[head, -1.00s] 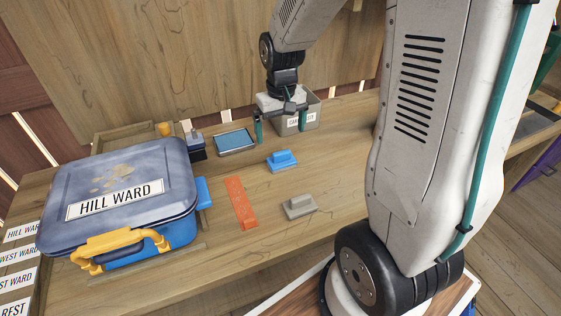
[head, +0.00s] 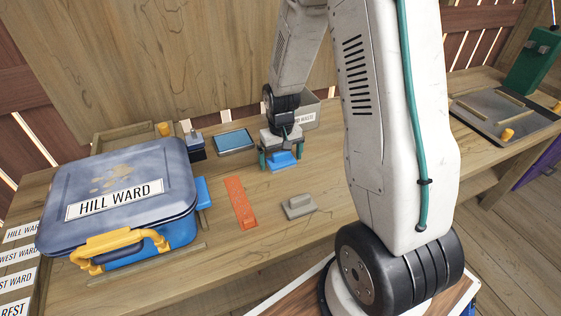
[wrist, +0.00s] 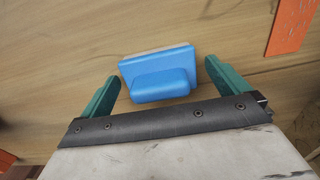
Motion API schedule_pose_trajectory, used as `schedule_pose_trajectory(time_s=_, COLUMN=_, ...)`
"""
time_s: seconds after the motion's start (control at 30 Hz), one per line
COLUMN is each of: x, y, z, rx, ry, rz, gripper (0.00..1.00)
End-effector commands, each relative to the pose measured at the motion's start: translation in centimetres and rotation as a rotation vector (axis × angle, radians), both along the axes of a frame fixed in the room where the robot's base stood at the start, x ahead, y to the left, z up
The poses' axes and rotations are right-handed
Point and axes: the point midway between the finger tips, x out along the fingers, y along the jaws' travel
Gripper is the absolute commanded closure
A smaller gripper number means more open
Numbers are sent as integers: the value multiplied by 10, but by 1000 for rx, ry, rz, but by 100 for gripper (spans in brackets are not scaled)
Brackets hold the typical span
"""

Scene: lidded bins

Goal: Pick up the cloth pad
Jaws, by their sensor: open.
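A blue pad with a raised blue grip (head: 283,163) lies on the wooden bench. In the wrist view this blue pad (wrist: 160,82) shows a thin pale layer along its far edge. My gripper (head: 281,156) is open over it, with teal fingers. In the wrist view the fingers of my gripper (wrist: 162,74) stand to the left and right of the pad, with gaps on both sides. Nothing is held. A grey pad-like block with a grip (head: 299,206) lies nearer the front edge. I cannot tell for sure which of the two is the cloth pad; my gripper is at the blue one.
An orange strip (head: 241,203) lies left of the grey block. A blue lidded bin marked HILL WARD (head: 120,170) stands at left. A tablet-like tray (head: 236,141) and a grey labelled box (head: 308,110) are behind. Bare wood surrounds the pads.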

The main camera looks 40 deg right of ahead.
Motion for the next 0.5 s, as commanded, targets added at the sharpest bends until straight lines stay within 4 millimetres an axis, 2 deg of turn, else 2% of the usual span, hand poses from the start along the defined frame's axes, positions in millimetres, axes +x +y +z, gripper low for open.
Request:
schedule_pose_trajectory(time_s=0.17, x=0, y=0, z=0, rx=0, ry=0, rz=-1, gripper=0)
schedule_pose_trajectory(time_s=0.33, x=0, y=0, z=0, rx=0, ry=0, rz=-1, gripper=44)
schedule_pose_trajectory(time_s=0.37, x=0, y=0, z=0, rx=0, ry=0, rz=-1, gripper=47)
schedule_pose_trajectory(time_s=0.5, x=0, y=0, z=0, rx=0, ry=-1, rz=-1, gripper=47)
